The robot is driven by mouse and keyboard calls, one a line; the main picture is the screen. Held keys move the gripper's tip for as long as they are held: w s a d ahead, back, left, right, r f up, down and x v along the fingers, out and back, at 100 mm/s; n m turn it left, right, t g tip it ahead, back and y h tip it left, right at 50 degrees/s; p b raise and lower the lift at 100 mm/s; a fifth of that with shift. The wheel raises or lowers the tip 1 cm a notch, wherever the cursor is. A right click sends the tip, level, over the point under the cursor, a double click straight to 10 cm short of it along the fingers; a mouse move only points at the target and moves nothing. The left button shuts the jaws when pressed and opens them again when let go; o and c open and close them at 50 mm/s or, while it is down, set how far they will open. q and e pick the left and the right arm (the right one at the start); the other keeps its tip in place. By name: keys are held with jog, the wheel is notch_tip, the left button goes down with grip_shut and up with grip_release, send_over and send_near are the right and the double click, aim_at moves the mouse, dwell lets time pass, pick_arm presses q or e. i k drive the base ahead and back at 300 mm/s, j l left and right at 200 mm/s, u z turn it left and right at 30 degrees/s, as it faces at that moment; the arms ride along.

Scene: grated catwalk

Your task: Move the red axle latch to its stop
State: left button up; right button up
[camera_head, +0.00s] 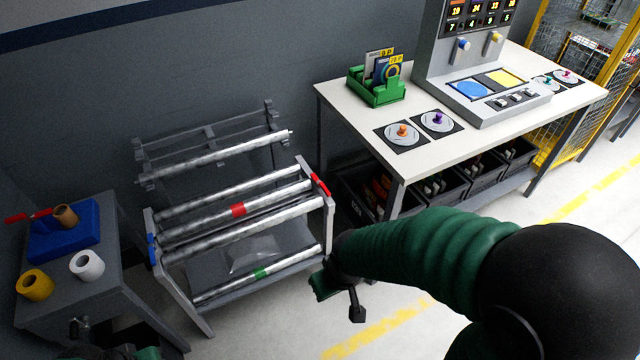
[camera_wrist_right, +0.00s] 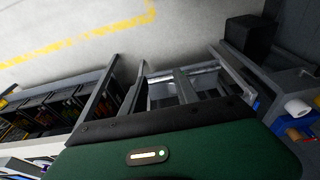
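The red axle latch (camera_head: 319,184) is a small red bar on top of the right end frame of a grey roller rack (camera_head: 327,222) in the head view. A blue latch (camera_head: 152,250) sits on the rack's left end frame. My right gripper (camera_head: 342,299) is below and a little right of the red latch, apart from it, beside the rack's lower right end. Its finger opening is not clear. The right wrist view shows the rack (camera_wrist_right: 178,78) beyond my green gripper housing. My left gripper (camera_head: 92,345) is partly visible at the bottom left edge, its opening unclear.
Metal rollers (camera_head: 200,228) span the rack, one with a red band and one with a green band. A grey side table (camera_head: 122,262) with a blue block and tape rolls stands left. A white workbench (camera_head: 460,140) with dark bins underneath stands right. Floor in front is clear.

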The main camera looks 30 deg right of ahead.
aim_at(319, 184)
jog(key=i+l+z, duration=0.1)
jog(key=i, duration=0.4)
jog(key=i+l, duration=0.15)
jog(key=i, duration=0.35)
jog(key=z, duration=0.05)
